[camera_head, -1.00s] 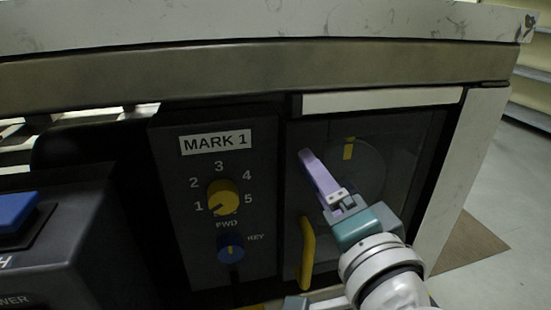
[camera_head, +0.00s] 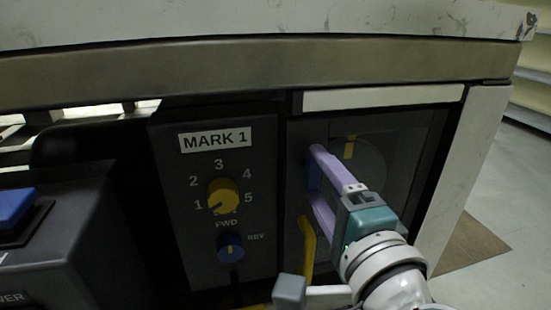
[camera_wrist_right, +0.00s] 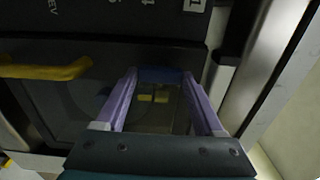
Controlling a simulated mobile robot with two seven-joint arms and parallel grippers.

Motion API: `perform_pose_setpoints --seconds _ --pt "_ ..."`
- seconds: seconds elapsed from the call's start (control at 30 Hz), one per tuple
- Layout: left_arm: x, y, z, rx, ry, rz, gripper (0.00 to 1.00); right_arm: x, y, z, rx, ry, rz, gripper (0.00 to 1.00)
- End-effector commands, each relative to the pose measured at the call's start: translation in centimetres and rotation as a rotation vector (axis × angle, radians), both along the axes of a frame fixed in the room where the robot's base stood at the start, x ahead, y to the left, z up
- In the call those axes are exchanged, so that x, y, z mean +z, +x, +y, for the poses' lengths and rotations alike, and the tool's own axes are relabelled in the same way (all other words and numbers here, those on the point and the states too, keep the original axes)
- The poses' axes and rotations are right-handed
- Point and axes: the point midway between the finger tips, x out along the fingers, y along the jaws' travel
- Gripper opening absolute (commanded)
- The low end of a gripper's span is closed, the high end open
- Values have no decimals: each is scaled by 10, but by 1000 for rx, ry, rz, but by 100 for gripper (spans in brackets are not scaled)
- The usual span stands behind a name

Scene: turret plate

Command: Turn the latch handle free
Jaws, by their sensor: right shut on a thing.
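The latch handle is a dark blue bar (camera_head: 313,174) on the dark front panel, mostly hidden by my fingers in the head view. It also shows as a dark blue bar (camera_wrist_right: 160,75) between the fingertips in the wrist view. My right gripper (camera_head: 314,172), with lilac fingers, is shut on it, one finger above the other in the head view. A round grey disc (camera_head: 372,165) with a yellow mark (camera_head: 349,148) lies behind the fingers. In the wrist view, yellow marks (camera_wrist_right: 153,98) show between the fingers. My left gripper is not in view.
A yellow bar handle (camera_head: 307,243) stands just left of my right wrist. Further left are a yellow knob (camera_head: 223,194) and a blue key knob (camera_head: 230,246) under the MARK 1 label (camera_head: 214,141). A counter edge (camera_head: 240,62) overhangs above.

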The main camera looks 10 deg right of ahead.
Motion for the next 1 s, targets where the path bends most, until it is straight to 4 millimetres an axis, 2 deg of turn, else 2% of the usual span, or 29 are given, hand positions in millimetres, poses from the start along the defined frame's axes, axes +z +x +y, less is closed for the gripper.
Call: perform_pose_setpoints --seconds 0.23,0.27,0.5,0.8,0.87,1.0 --pt "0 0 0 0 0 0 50 0 0 0 -1 6 0 14" --pt "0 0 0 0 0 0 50 0 0 0 -1 6 0 73" --pt "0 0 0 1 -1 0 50 0 0 0 0 3 0 100" --pt "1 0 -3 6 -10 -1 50 0 -3 0 0 1 1 100" --pt "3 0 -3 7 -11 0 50 0 -10 0 0 1 2 100" --pt "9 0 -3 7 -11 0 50 0 -35 -1 1 0 5 100"
